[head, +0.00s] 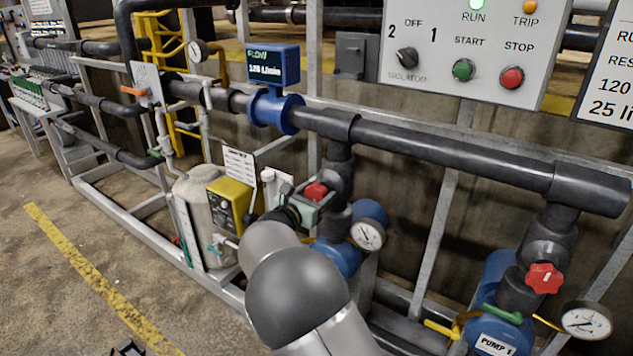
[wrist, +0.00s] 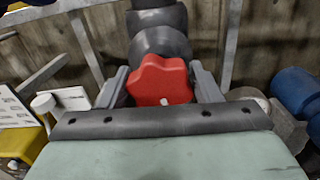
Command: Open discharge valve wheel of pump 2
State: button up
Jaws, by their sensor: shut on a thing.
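The red lobed valve wheel (head: 316,191) sits on the dark riser pipe in the middle of the head view, above a blue pump (head: 338,258), apart from the labelled Pump 1. My gripper (head: 306,205) is at this wheel, coming from the lower left. In the wrist view the wheel (wrist: 160,80) sits between the two grey fingers of my gripper (wrist: 161,88), one on each side. The gripper is shut on it. A small pale mark shows on the wheel's lower edge. In the head view my arm hides part of the pump below.
Pump 1 (head: 495,335) has its own red wheel (head: 544,278) and gauge (head: 586,321) at right. A gauge (head: 367,235) is close right of my gripper. A yellow box (head: 229,204) and a pale tank (head: 205,215) stand left. The flow display (head: 273,63) reads 120 l/min.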

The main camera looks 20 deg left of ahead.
jog(key=n+p, duration=0.4)
jog(key=p, duration=0.1)
jog(key=shift+r+n, duration=0.25)
jog(key=shift+n, duration=0.05)
jog(key=n+p, duration=0.3)
jog(key=p, duration=0.1)
jog(key=shift+a+f+n, duration=0.1)
jog(key=shift+a+n, duration=0.05)
jog(key=shift+n, duration=0.15)
jog(key=n+p, duration=0.3)
jog(key=n, duration=0.1)
jog(key=shift+f, duration=0.15)
jog(key=shift+a+f+n+p, duration=0.1)
jog(key=shift+f+n+p, duration=0.05)
jog(key=shift+n+p, duration=1.25)
jog(key=shift+n, duration=0.4)
jog(key=o, duration=1)
